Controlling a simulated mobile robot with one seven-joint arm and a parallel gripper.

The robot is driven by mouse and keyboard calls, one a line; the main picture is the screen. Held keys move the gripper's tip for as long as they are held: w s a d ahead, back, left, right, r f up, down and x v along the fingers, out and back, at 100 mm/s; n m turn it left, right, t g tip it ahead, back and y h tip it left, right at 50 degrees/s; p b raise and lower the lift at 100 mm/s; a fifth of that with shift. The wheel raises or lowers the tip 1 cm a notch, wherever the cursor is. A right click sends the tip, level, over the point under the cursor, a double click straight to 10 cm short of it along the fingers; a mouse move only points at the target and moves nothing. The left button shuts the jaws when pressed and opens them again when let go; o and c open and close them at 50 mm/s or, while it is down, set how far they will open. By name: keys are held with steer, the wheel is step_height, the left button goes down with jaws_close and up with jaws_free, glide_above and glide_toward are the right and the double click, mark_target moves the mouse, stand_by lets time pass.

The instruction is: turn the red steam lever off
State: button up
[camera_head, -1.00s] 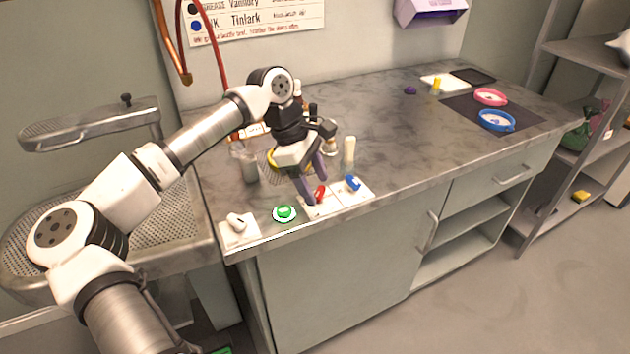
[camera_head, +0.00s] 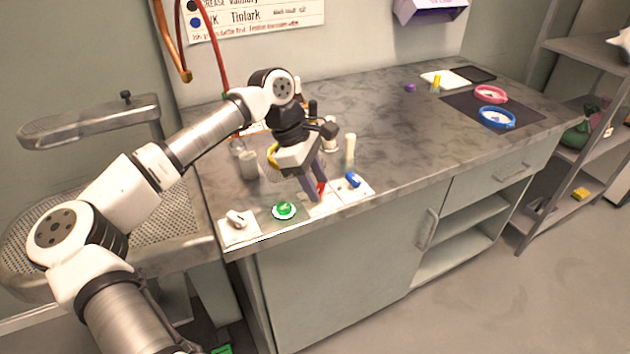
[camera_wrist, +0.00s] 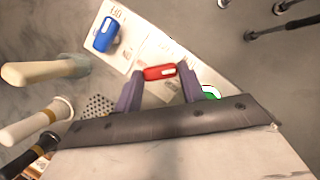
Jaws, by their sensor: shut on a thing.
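The red steam lever (camera_wrist: 160,72) lies crosswise between my two finger tips in the wrist view, on a white labelled plate. In the head view the red lever (camera_head: 322,187) is mostly hidden by my fingers at the counter's front edge. My gripper (camera_head: 316,194) points down and is shut on the red lever; its purple fingers (camera_wrist: 160,84) sit at the lever's two ends in the wrist view. The plate's markings are too small to read.
A blue lever (camera_head: 353,180) is just right of the red one. A green button (camera_head: 284,210) and a white knob (camera_head: 236,219) are to the left. A grey cup (camera_head: 249,165) and an upright cream-handled tool (camera_head: 350,150) stand behind. The counter's right middle is clear.

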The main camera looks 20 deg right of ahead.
steer(key=shift+f, duration=0.1)
steer(key=n+b, duration=0.2)
steer(key=n+t+b, duration=0.1)
steer(key=n+b, duration=0.1)
steer(key=shift+s+a+f+h, duration=0.1)
steer(key=shift+s+f+h, duration=0.05)
steer(key=shift+h, duration=0.25)
steer(key=n+t+b, duration=0.1)
steer(key=n+b, duration=0.1)
steer(key=b, duration=0.1)
steer(key=shift+s+n+t, duration=0.15)
steer(key=shift+n+t, duration=0.15)
steer(key=shift+n, duration=0.1)
steer(key=shift+r+n+t+b, duration=0.2)
steer(key=shift+n+t+b, duration=0.1)
steer(key=shift+n+b, duration=0.45)
steer(key=shift+n, duration=0.25)
steer(key=o, duration=1)
steer(key=shift+r, duration=0.1)
